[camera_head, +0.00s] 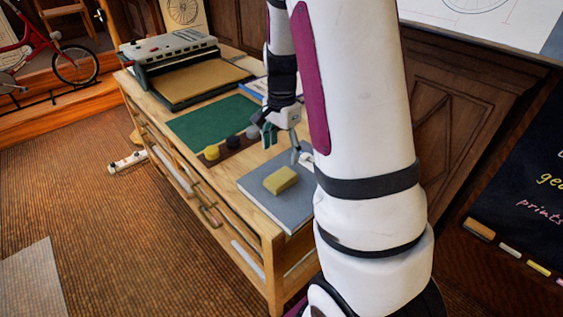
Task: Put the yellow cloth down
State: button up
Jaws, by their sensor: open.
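A yellow cloth (281,180), looking like a small folded block, lies on a grey board (257,194) at the near end of the wooden table. My gripper (283,144) is above the table, behind and a little above the cloth, apart from it. Its fingers are open and nothing shows between them. My arm hides the right part of the board and the table.
A green mat (205,122) lies mid-table, with small yellow (211,152) and dark (233,142) round items at its near edge. A large press-like machine (170,55) stands at the far end. Carpet left of the table is mostly clear.

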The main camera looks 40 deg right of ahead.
jog(key=s+a+r+n+t, duration=0.1)
jog(key=s+a+r+n, duration=0.3)
jog(key=a+r, duration=0.3)
jog(key=s+a+r+n+t, duration=0.1)
jog(key=s+a+r+n, duration=0.3)
jog(key=a+r, duration=0.3)
jog(key=s+a+r+n, duration=0.1)
jog(key=s+a+n, duration=0.2)
jog(key=s, duration=0.3)
jog(key=s+a+r+n+t, duration=0.1)
jog(key=s+a+r+n, duration=0.1)
jog(key=s+n, duration=0.4)
jog(key=shift+s+a+n, duration=0.3)
jog(key=shift+s+a, duration=0.15)
jog(key=shift+s, duration=0.35)
jog(key=shift+r, duration=0.1)
jog(key=shift+t, duration=0.6)
notch_tip(320, 180, up, 4)
jog(key=p, duration=0.3)
jog(key=shift+r, duration=0.1)
